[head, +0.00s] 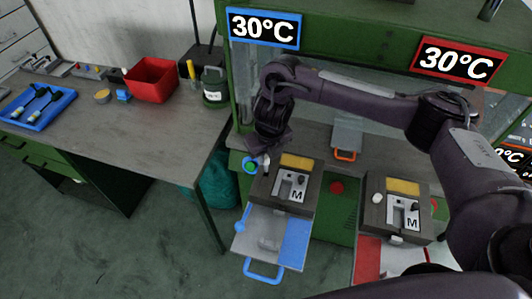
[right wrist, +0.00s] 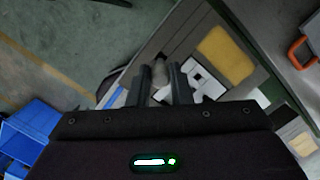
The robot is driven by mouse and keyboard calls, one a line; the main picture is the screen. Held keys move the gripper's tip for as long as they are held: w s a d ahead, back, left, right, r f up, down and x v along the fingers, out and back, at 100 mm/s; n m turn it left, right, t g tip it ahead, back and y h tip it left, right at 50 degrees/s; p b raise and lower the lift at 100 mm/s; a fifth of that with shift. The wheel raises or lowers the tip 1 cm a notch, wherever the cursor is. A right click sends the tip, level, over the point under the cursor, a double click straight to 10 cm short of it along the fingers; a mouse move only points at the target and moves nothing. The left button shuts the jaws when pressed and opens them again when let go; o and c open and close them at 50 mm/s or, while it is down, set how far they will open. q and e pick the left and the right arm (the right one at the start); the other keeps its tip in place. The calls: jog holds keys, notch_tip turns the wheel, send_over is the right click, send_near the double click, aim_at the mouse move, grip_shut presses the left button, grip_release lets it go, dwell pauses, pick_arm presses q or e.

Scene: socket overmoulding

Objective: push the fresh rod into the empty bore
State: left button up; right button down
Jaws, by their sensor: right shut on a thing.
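My right gripper (head: 262,162) is over the left edge of the left mould block (head: 305,205), which has a yellow pad and an "M" plate. In the right wrist view the gripper (right wrist: 160,78) is shut on a pale rod (right wrist: 160,65) between its two dark fingers. A small pale end of the rod shows below the gripper in the head view (head: 266,159). I cannot make out the empty bore; the gripper covers part of that area. I cannot tell whether the rod touches the block. My left gripper is not in view.
A similar right block (head: 369,214) has a pale rod end (head: 378,198) at its left. A blue-handled drawer (head: 245,246) stands open below the left block. An orange-handled part (head: 345,155) lies behind. The left bench holds a red bin (head: 152,78) and blue tray (head: 38,105).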

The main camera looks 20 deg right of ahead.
aim_at(266, 171)
jog(key=shift+f+b, duration=1.15)
jog(key=shift+f, duration=0.55)
jog(key=shift+f+b, duration=0.7)
jog(key=shift+f, duration=0.15)
jog(key=c, duration=1.2)
grip_release()
jog(key=shift+c, duration=0.2)
jog(key=shift+r, duration=0.1)
jog(key=r, duration=0.2)
jog(key=r+p, duration=0.1)
jog(key=r, duration=0.2)
jog(key=s+r, duration=0.1)
jog(key=r, duration=0.1)
jog(key=shift+d+r, duration=0.1)
jog(key=shift+r, duration=0.2)
jog(key=shift+s, duration=0.1)
